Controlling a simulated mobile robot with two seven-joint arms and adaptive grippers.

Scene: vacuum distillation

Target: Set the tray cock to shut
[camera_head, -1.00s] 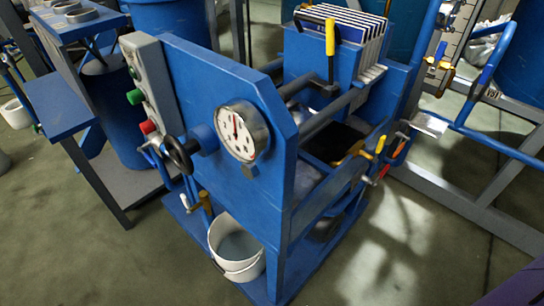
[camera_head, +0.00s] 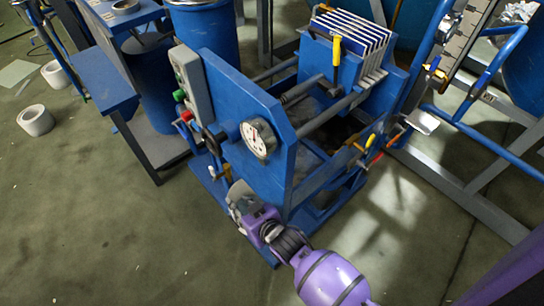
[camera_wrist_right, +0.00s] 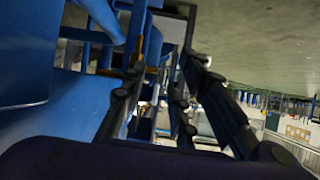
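A small brass-orange cock (camera_head: 226,173) shows low on the left side of the blue press frame (camera_head: 238,105), below the black handwheel. I take it for the tray cock; its handle angle is too small to read. My right gripper (camera_head: 236,190) is just below and beside it, in front of the frame's lower left. Contact cannot be told. In the right wrist view the dark fingers of the right gripper (camera_wrist_right: 165,65) stand apart, with orange-brass parts (camera_wrist_right: 151,74) and blue frame beyond. My left gripper is not in view.
A gauge (camera_head: 258,138) and black handwheel (camera_head: 213,140) jut from the frame just above my gripper. Yellow-handled valves (camera_head: 370,141) sit on the press's right side. A white ring-shaped container (camera_head: 35,120) stands at left. Floor in front is open.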

